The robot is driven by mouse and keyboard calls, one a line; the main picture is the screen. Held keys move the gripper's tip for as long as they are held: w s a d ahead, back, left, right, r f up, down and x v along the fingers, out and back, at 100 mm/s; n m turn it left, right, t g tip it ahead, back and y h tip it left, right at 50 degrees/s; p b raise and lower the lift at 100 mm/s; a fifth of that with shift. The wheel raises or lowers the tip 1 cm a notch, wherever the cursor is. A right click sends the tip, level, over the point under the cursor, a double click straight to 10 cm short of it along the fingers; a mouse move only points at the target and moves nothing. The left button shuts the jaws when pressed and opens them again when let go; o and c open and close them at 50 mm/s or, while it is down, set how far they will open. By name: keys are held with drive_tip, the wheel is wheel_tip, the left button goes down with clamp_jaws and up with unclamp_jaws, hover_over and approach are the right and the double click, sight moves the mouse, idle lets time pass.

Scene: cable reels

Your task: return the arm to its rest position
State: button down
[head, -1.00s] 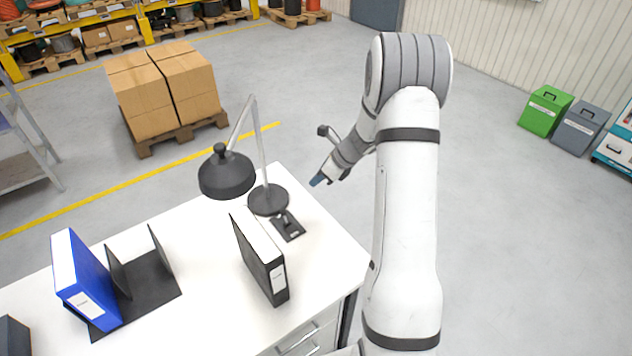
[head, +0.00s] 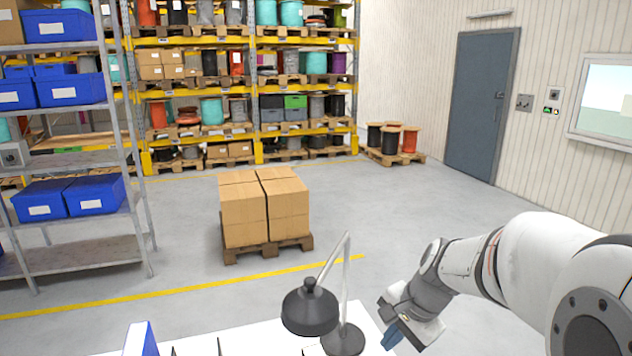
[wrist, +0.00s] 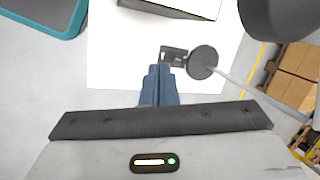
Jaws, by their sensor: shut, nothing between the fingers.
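My gripper (head: 392,338) is at the lower right of the head view, just right of the desk lamp (head: 310,308). In the wrist view its two blue fingers (wrist: 158,72) are together and hold nothing. My arm reaches in from the right edge of the head view. In the wrist view, a small black plate (wrist: 174,55) and the round lamp base (wrist: 202,62) lie beyond the fingertips on the white desk (wrist: 120,50).
Boxes on a pallet (head: 268,246) stand on the floor beyond the desk. A metal shelf (head: 90,258) with blue bins is at the left. Racks of cable reels (head: 240,85) line the back. The floor on the right, before the grey door (head: 480,105), is clear.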

drive_tip(key=s+r+n+t+h, duration=0.1)
drive_tip(key=s+r+n+h, duration=0.2)
drive_tip(key=s+n, duration=0.7)
drive_tip(key=s, duration=0.4)
drive_tip(key=shift+s+d+n+b, duration=0.3)
drive_tip(key=shift+d+n+b, duration=0.05)
drive_tip(key=shift+n, duration=0.05)
